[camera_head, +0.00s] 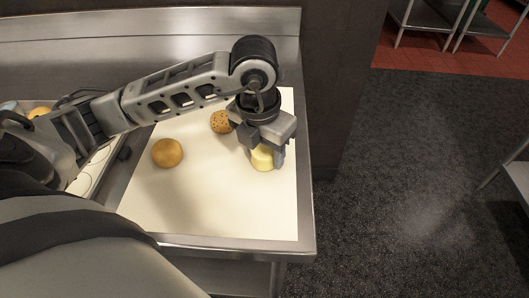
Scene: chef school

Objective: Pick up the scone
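My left gripper (266,154) points down over the right part of a cream-coloured board. Its fingers are at a pale yellow, short round piece (262,158), which may be the scone. The gripper hides the top and part of the sides of this piece, and I cannot tell whether the fingers press on it. A speckled brown round baked piece (220,122) lies behind and left of the gripper. A smooth golden-brown bun (167,153) lies further left. My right gripper is not in view.
The cream board (215,205) lies on a steel counter (304,200) and is clear at its front. A tray (95,172) is partly hidden by my arm at the left. A dark wall (335,80) stands behind the counter's right side.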

